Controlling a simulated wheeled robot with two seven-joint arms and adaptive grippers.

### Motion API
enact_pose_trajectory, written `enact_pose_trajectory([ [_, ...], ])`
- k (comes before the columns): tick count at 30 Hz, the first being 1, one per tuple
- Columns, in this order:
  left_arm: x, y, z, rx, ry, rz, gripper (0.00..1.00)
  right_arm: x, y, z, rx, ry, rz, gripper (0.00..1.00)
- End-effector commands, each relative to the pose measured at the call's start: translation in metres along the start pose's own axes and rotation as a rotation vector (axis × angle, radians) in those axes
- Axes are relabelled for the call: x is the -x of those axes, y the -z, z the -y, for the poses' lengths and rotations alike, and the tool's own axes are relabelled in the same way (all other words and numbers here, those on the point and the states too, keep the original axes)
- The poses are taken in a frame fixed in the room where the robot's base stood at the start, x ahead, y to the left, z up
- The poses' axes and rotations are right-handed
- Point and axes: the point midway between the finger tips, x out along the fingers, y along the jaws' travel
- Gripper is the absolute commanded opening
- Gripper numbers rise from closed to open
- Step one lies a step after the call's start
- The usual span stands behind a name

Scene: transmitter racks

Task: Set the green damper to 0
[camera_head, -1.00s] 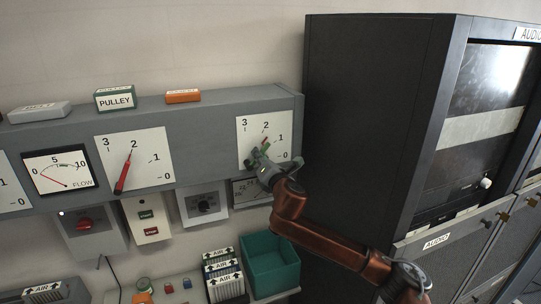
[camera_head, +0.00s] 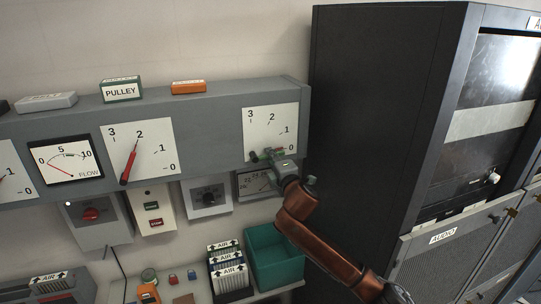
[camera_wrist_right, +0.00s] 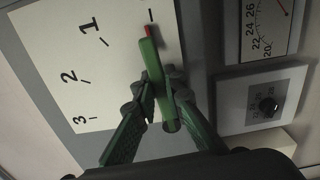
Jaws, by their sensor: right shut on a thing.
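The green damper is a lever with a green handle (camera_wrist_right: 151,62) and a red tip on a white dial plate marked 3, 2, 1, 0. In the head view the plate (camera_head: 262,122) is at the right end of the grey panel. My right gripper (camera_wrist_right: 158,98) is shut on the green handle, with a finger on each side. It also shows in the head view (camera_head: 276,162), where it covers much of the lever. In the wrist view the red tip is beside the tick after 1, whose number is cut off. My left gripper is not in view.
A red lever (camera_head: 129,163) on the dial to the left points near 2. A small meter (camera_head: 255,184) and a grey knob box (camera_head: 208,198) are below the panel. A teal bin (camera_head: 276,262) stands under my arm. A tall dark cabinet (camera_head: 375,110) is close on the right.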

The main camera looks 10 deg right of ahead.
Motion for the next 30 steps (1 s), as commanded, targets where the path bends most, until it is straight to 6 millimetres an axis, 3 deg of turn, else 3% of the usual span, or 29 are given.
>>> enact_pose_trajectory([
  [21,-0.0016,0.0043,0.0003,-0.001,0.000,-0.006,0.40,-0.0003,0.0005,0.0063,-0.082,0.004,0.000,0.00],
  [22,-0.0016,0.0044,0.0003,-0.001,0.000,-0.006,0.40,-0.0003,0.0005,0.0064,-0.082,0.004,-0.001,0.11],
  [30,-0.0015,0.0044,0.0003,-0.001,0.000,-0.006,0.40,-0.0001,0.0003,0.0054,-0.079,0.002,0.000,0.29],
])
